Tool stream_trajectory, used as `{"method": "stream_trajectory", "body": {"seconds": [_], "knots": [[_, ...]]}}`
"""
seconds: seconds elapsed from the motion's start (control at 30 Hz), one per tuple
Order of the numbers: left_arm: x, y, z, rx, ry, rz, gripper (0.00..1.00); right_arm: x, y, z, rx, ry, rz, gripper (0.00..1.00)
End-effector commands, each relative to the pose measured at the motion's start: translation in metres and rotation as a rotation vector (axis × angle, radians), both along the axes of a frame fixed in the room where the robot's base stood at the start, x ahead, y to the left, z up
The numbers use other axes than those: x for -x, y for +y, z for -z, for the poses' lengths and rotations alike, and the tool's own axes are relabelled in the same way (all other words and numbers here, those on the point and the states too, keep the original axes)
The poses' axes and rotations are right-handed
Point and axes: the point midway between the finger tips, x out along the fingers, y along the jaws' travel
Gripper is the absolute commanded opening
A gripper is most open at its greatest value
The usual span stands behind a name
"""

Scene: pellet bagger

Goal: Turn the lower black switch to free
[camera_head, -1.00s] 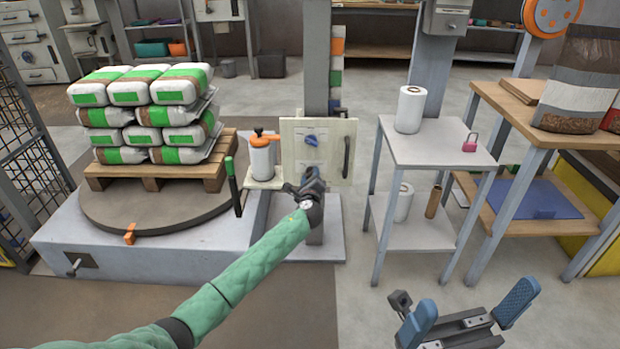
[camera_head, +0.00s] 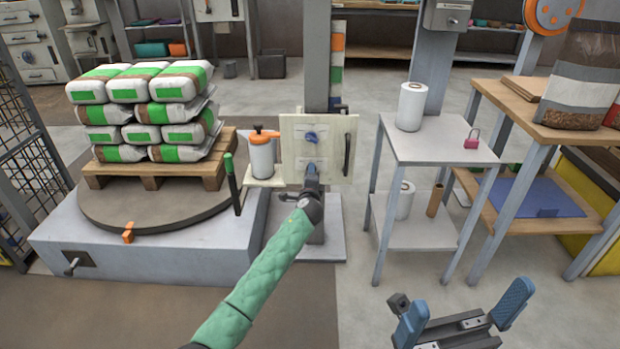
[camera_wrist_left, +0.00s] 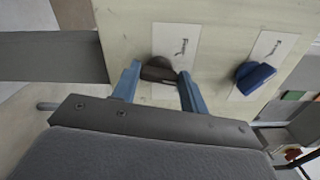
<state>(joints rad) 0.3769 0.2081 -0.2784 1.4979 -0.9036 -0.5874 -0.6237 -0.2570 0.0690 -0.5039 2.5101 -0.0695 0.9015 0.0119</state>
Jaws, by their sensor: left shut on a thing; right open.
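A pale control panel (camera_head: 335,140) stands on a post beyond my left arm, with a blue switch (camera_head: 311,137) on its upper part. The lower black switch is hidden behind my left gripper (camera_head: 311,182) in the head view. In the left wrist view the black switch (camera_wrist_left: 158,70) sits between the blue fingers of my left gripper (camera_wrist_left: 156,82), which is shut on it. The blue switch (camera_wrist_left: 255,77) is to its right, each over a white label with small print. My right gripper (camera_head: 464,322) is open and empty at the bottom right.
A loaded pallet (camera_head: 160,170) is at left. A grey side table (camera_head: 440,150) stands at right.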

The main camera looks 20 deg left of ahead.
Motion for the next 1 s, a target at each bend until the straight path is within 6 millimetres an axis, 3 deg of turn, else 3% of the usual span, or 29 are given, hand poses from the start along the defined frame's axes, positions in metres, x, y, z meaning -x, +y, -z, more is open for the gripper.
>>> {"method": "stream_trajectory", "body": {"seconds": [0.5,1.0], "knots": [[0.000,-0.001,0.006,0.475,-0.134,-0.002,0.21,-0.001,0.004,0.020,0.028,0.011,0.012,0.98],[0.000,-0.001,0.007,0.842,-0.239,-0.003,0.21,-0.002,0.006,0.023,0.040,0.011,0.013,0.98]]}}
